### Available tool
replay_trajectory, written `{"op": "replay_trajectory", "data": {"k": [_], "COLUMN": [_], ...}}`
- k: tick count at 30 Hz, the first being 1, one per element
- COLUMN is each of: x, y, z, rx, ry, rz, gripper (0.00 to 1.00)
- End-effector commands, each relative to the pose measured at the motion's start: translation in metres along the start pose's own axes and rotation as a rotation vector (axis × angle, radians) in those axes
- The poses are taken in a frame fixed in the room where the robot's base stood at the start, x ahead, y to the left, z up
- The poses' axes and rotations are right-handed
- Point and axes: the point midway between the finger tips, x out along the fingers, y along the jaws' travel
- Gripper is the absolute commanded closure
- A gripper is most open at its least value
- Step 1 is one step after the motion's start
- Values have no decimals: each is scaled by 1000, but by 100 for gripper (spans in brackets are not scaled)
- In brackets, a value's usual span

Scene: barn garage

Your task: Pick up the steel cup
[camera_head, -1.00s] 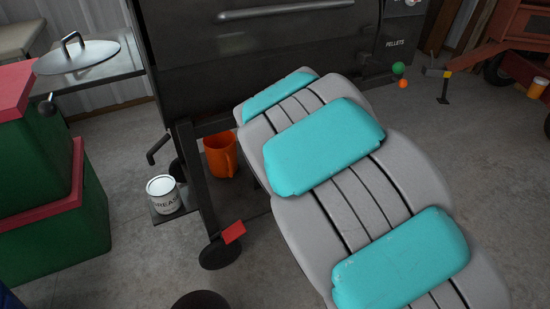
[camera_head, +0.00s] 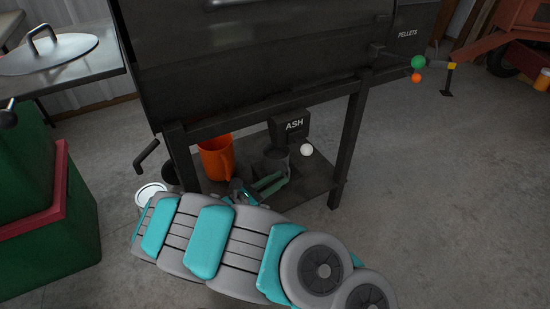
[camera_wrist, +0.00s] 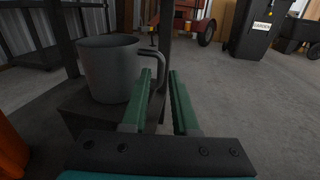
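The steel cup (camera_head: 277,159) is a dark grey mug standing upright on the grill's lower shelf (camera_head: 312,180). It fills the left of the wrist view (camera_wrist: 106,70), with its handle on the right side, toward my fingers. My gripper (camera_head: 271,181) is at the shelf, just in front of the cup. In the wrist view, my gripper (camera_wrist: 160,74) has its two green fingers apart with nothing held between them. The left fingertip overlaps the cup's handle in the picture. I cannot tell whether they touch.
An orange mug (camera_head: 214,158) stands left of the cup, and a white ball (camera_head: 307,150) lies to its right. The ash box (camera_head: 291,124) is behind. Shelf legs (camera_head: 348,150) flank the opening. A lidded can (camera_head: 151,192) is at the left.

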Motion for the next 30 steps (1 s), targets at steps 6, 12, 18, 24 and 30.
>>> {"op": "replay_trajectory", "data": {"k": [6,12,18,24,30], "x": [20,41,69,77,77], "y": [0,-3,-4,-3,-3], "z": [-1,-2,-4,-4,-4], "rx": [-3,-3,0,-1,-1], "ry": [-2,-2,-1,-1,-1], "rz": [1,-1,-1,1,1], "gripper": [73,73,73,73,78]}}
